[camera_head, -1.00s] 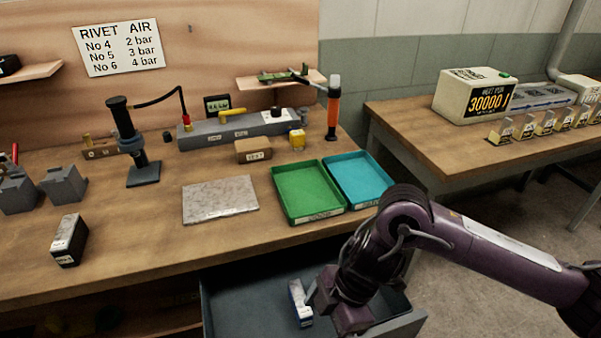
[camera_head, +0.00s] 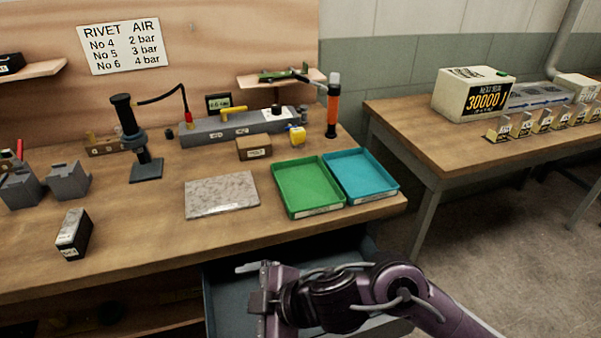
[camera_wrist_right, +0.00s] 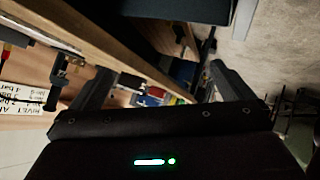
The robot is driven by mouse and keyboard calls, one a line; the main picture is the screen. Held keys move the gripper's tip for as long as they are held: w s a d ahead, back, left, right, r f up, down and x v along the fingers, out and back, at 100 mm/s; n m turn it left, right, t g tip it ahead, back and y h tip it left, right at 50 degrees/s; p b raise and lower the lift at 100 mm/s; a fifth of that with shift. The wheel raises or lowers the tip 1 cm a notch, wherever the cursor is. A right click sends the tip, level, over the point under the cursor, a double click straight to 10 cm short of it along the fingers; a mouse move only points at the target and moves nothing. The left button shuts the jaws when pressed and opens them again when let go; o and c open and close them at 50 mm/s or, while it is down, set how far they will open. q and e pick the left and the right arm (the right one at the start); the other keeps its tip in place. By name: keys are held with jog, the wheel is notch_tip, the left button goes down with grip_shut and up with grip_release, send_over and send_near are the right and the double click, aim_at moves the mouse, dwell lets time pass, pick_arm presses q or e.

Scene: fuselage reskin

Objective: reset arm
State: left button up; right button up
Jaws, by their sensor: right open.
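My right arm enters the head view from the lower right. Its gripper (camera_head: 262,295) is over the open dark drawer (camera_head: 222,300) below the front edge of the bench. In the right wrist view the two fingers of my right gripper (camera_wrist_right: 160,72) are spread apart, with nothing held between them. Past them, the bench and small coloured items show at a distance. The arm and gripper hide much of the drawer's inside. My left arm and gripper are not in view.
The wooden bench (camera_head: 130,235) carries a green tray (camera_head: 309,207), a blue tray (camera_head: 362,186), a metal plate (camera_head: 221,193) and a dark box (camera_head: 73,235). A second bench (camera_head: 430,140) stands to the right. Floor (camera_head: 480,230) is open between them.

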jog(key=w+d+m+t+h, duration=0.4)
jog(key=w+d+m+t, duration=0.15)
jog(key=d+m, duration=0.45)
jog(key=s+d+f+m+h, duration=0.1)
jog(key=d, duration=0.2)
jog(key=s+d+f+m+g+h, duration=0.1)
jog(key=d, duration=0.2)
jog(key=s+d+f+m+h, duration=0.1)
jog(key=d+f+m, duration=0.1)
jog(key=shift+s+d+h, duration=0.1)
jog(key=shift+d+h, duration=0.2)
jog(key=shift+d, duration=0.1)
jog(key=s+d+f+m+g+h, duration=0.2)
jog(key=s+d+f+m+g, duration=0.3)
jog(key=s+d, duration=0.45)
notch_tip(320, 180, down, 32)
jog(key=s+n+p, duration=0.1)
jog(key=s, duration=0.2)
jog(key=s+d+f+g, duration=0.1)
jog(key=s+d+f, duration=0.1)
jog(key=s+f, duration=0.5)
jog(key=s+d+f+g+p, duration=0.1)
jog(key=s+d+f, duration=0.1)
jog(key=s+f, duration=0.6)
jog(key=s, duration=0.3)
jog(key=shift+h, duration=0.3)
jog(key=shift+s, duration=0.1)
jog(key=shift+c, duration=0.3)
